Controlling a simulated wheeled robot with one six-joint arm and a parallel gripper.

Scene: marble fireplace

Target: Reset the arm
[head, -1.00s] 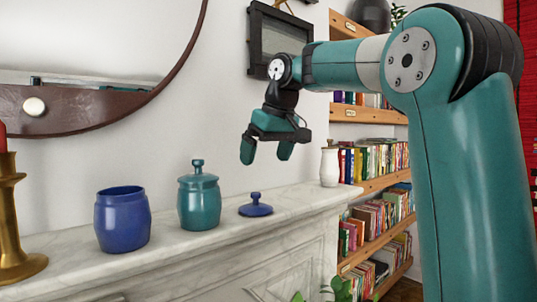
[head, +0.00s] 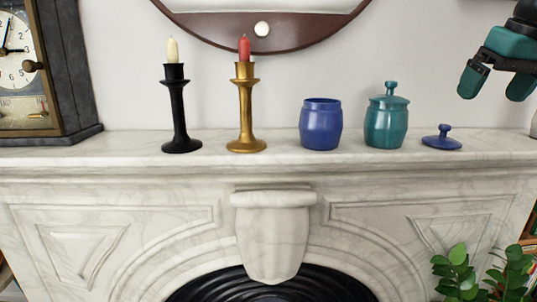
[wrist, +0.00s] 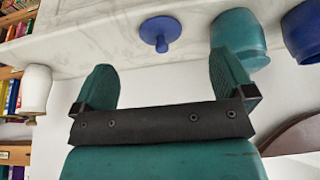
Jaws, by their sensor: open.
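My gripper (head: 492,86) is at the upper right of the head view, above the mantel's right end. It is open and empty, its teal fingers apart and touching nothing. In the wrist view the gripper (wrist: 165,88) has a clear gap between its fingers. The blue lid (head: 442,139) lies on the mantel below it, and the lid also shows in the wrist view (wrist: 160,30). The rest of my arm is mostly outside the head view.
The marble mantel (head: 230,170) holds an open blue jar (head: 321,126), a lidded teal jar (head: 386,120), a gold candlestick (head: 246,110), a black candlestick (head: 178,115) and a clock (head: 45,70). A round mirror (head: 290,40) hangs above. A white jar (wrist: 36,90) shows in the wrist view.

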